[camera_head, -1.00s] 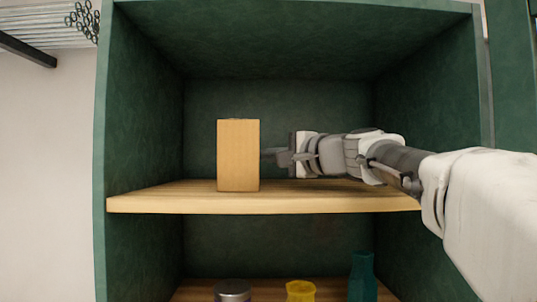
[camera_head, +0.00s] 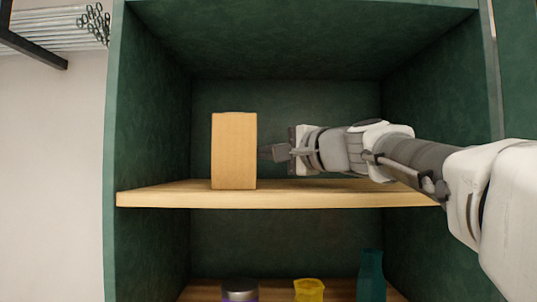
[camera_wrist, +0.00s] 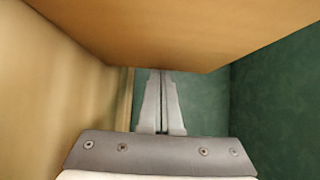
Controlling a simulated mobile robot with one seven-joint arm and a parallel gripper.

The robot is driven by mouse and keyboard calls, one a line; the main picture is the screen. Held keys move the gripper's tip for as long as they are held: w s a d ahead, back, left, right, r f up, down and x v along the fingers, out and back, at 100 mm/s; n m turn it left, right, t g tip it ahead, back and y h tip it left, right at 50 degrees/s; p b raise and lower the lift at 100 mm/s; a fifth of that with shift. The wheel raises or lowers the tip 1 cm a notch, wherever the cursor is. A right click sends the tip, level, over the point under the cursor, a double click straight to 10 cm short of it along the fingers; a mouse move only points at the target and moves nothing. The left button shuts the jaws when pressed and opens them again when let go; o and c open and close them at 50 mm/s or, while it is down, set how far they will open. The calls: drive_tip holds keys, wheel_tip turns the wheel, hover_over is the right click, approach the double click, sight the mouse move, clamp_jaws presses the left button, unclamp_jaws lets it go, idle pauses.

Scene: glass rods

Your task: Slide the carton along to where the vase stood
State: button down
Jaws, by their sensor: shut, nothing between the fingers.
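The carton (camera_head: 234,152) is a plain tan box standing upright on the upper shelf (camera_head: 290,196), left of the shelf's middle. In the wrist view the carton (camera_wrist: 190,30) fills the top of the picture. My gripper (camera_head: 264,153) reaches in from the right, its fingers pointing left at the carton's right side. In the wrist view my gripper (camera_wrist: 163,75) is shut and empty, its tips at the carton's lower edge in the picture. Contact looks likely, but I cannot be sure of it. No vase stands on the upper shelf.
Green cabinet walls (camera_head: 155,110) enclose the shelf, with some bare board left of the carton. On the lower shelf stand a grey-lidded jar (camera_head: 240,290), a yellow container (camera_head: 309,290) and a teal vessel (camera_head: 370,275). Rods (camera_head: 95,22) lie on a rack at upper left.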

drive_tip(key=b+v, duration=0.3)
drive_tip(key=v, duration=1.4)
drive_tip(key=shift+s+d+b, duration=0.1)
drive_tip(key=shift+s+b, duration=0.05)
drive_tip(key=shift+b, duration=0.15)
